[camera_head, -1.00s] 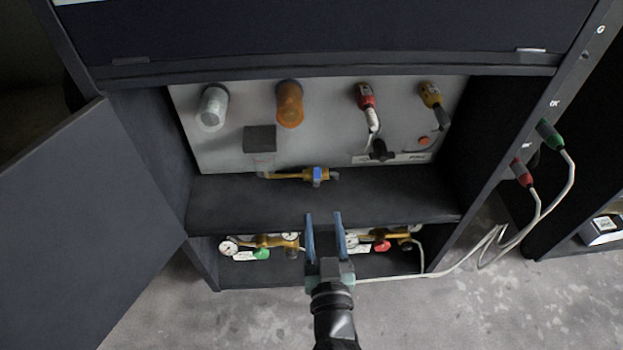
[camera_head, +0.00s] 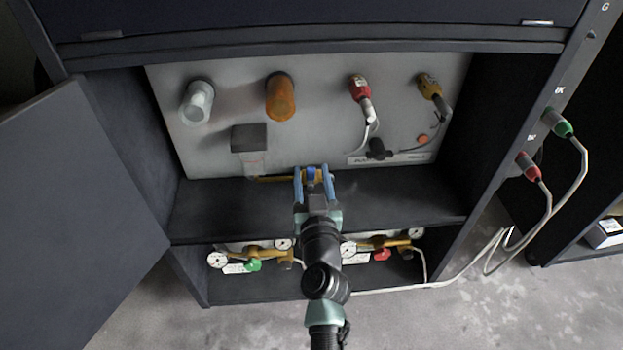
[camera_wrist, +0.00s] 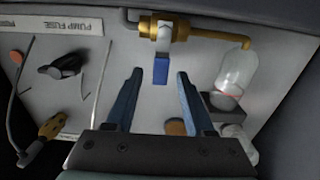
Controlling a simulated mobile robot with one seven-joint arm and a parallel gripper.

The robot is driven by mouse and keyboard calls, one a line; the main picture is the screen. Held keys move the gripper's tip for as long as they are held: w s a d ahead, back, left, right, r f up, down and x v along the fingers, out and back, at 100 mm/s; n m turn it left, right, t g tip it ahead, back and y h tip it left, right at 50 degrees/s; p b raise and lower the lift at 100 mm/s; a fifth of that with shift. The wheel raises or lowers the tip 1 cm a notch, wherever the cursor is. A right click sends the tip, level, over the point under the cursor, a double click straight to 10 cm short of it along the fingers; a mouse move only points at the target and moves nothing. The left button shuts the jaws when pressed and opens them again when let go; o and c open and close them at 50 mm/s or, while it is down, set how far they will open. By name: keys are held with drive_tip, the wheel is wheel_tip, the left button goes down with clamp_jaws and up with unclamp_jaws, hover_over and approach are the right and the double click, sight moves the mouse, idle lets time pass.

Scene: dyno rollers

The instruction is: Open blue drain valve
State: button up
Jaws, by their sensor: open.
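The blue drain valve handle (camera_head: 312,174) sits on a brass valve pipe (camera_head: 268,179) low on the grey panel, inside the open cabinet. In the wrist view the blue handle (camera_wrist: 161,70) hangs below the brass body (camera_wrist: 166,29). My gripper (camera_head: 313,173) is open, with its blue fingers to either side of the handle in the head view. In the wrist view my gripper (camera_wrist: 159,72) has the handle between and slightly beyond its fingertips, apart from both. Contact is not visible.
The cabinet door (camera_head: 75,195) stands open at left. A dark shelf (camera_head: 235,212) lies under the valve. Gauges with a green knob (camera_head: 253,265) and a red knob (camera_head: 382,254) sit below. A black switch (camera_head: 378,149) is to the right.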

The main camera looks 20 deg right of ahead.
drive_tip(key=shift+w, duration=0.1)
clamp_jaws()
